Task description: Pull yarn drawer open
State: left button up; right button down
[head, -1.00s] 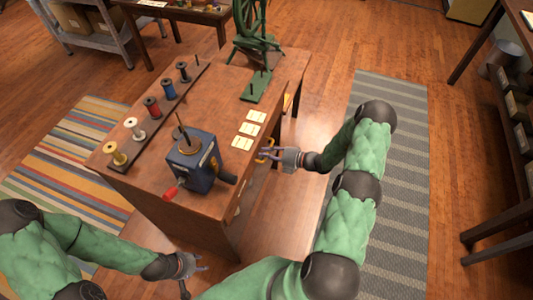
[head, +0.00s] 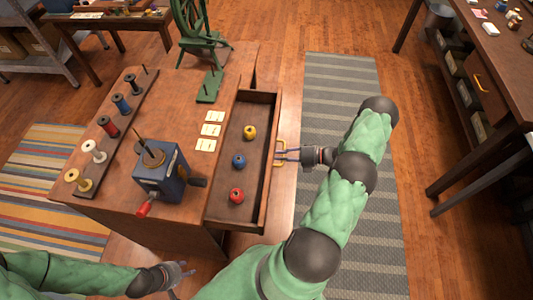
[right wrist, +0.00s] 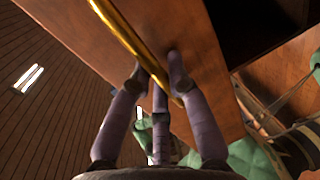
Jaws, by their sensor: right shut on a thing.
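The yarn drawer (head: 256,110) is out from the right side of the wooden table, and its inside shows in the head view. A yellow (head: 249,132), a blue (head: 239,161) and a red yarn ball (head: 236,195) lie in it. My right gripper (head: 281,153) is shut on the drawer's yellow handle (head: 281,144). In the right wrist view its purple fingers (right wrist: 160,85) are at the brass handle bar (right wrist: 128,38), against the drawer front (right wrist: 195,50). My left gripper (head: 186,272) is empty at the lower left, apart from the table; its finger gap is unclear.
A grey striped rug (head: 335,85) lies right of the drawer. Another table (head: 500,80) stands at right.

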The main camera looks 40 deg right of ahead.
jog(key=shift+f+v, duration=0.2)
jog(key=shift+v, duration=0.7)
jog(key=shift+f+v, duration=0.15)
jog(key=shift+v, duration=0.7)
jog(key=c, duration=1.2)
grip_release()
jog(key=shift+d, duration=0.1)
jog(key=v, duration=1.2)
